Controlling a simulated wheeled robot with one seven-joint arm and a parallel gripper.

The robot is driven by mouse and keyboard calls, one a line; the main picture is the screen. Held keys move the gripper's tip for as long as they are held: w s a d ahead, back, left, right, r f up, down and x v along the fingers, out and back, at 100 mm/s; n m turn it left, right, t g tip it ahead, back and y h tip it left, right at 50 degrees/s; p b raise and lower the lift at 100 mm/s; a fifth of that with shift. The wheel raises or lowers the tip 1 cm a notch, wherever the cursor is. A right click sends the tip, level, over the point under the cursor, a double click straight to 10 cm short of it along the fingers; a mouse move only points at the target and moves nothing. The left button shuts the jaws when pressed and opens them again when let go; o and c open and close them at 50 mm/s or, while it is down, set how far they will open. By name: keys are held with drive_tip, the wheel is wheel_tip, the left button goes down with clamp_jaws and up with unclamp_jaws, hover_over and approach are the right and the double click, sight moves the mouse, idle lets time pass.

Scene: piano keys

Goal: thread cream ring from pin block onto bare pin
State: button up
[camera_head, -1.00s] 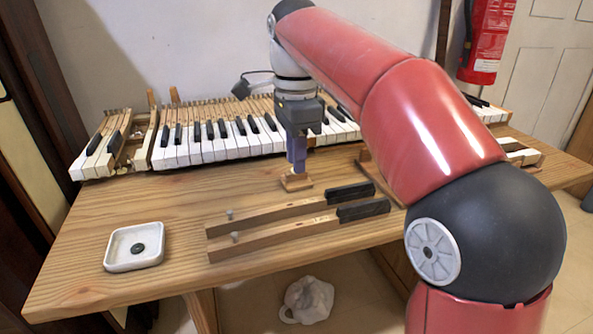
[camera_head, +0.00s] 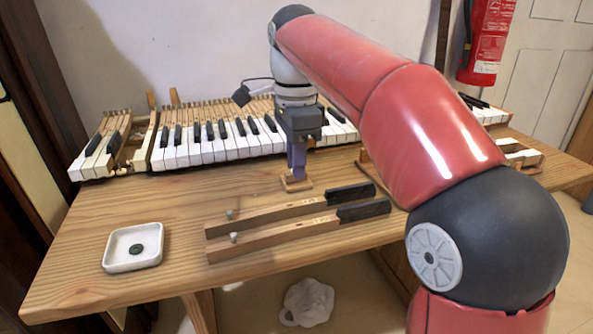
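My gripper (camera_head: 297,172) points down at the small wooden pin block (camera_head: 291,187), its purple fingers right at the top of the block. The fingers look close together, but I cannot make out a cream ring or whether they grip one. Two long wooden key sticks with black ends lie in front: the far one (camera_head: 275,211) and the near one (camera_head: 280,236). Each has a small grey pin standing near its left end, the far pin (camera_head: 230,214) and the near pin (camera_head: 234,238). At this size I cannot tell whether either carries a ring.
A white dish (camera_head: 117,262) with a dark round piece (camera_head: 137,248) stands at the left front of the wooden table (camera_head: 190,280). A row of piano keys (camera_head: 190,150) runs along the back. The table is clear between dish and key sticks.

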drive_tip(key=shift+c, duration=0.5)
drive_tip(key=shift+r+p, duration=1.55)
drive_tip(key=shift+p, duration=0.4)
drive_tip(key=shift+r, duration=0.15)
wheel_tip(320, 180, up, 2)
drive_tip(key=shift+p, duration=0.75)
drive_tip(key=shift+r, duration=1.85)
